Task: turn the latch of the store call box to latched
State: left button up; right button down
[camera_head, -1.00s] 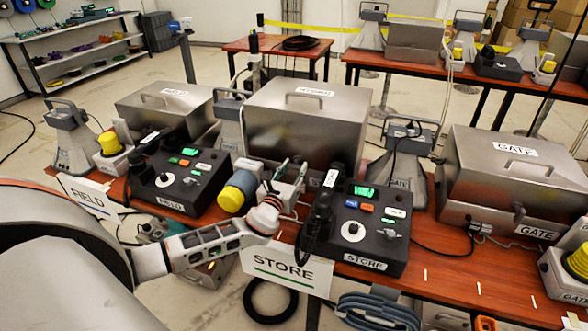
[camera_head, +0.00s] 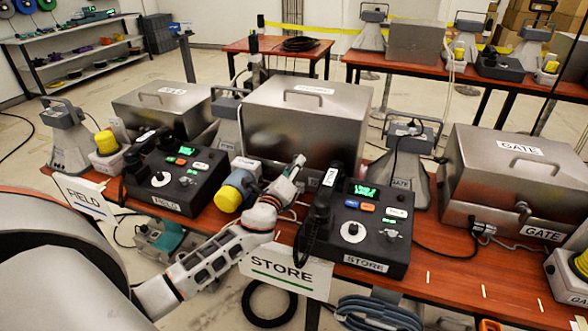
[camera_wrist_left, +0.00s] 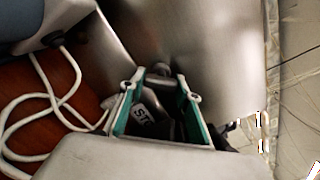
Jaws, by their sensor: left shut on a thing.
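The store call box (camera_head: 300,122) is a closed grey metal box with a lid handle at the table's middle. My left gripper (camera_head: 298,163) is at the lower front of this box, its fingers slanting up to the right. In the left wrist view, the green-lined fingers of my left gripper (camera_wrist_left: 160,82) stand either side of the dark latch (camera_wrist_left: 157,96) on the box's metal front, shut on it. The fingers hide the latch in the head view, and its exact angle is hard to tell. My right gripper is not in view.
A white cable (camera_wrist_left: 55,90) lies on the table beside the box.

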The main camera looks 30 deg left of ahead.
pick_arm(q)
jog(key=n, duration=0.5)
jog(key=shift+r, duration=0.1)
jog(key=shift+n, duration=1.3)
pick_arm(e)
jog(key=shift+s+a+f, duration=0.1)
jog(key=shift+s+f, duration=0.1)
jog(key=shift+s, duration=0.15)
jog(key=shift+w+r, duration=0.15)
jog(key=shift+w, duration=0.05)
pick_arm(q)
jog(key=o, duration=1.1)
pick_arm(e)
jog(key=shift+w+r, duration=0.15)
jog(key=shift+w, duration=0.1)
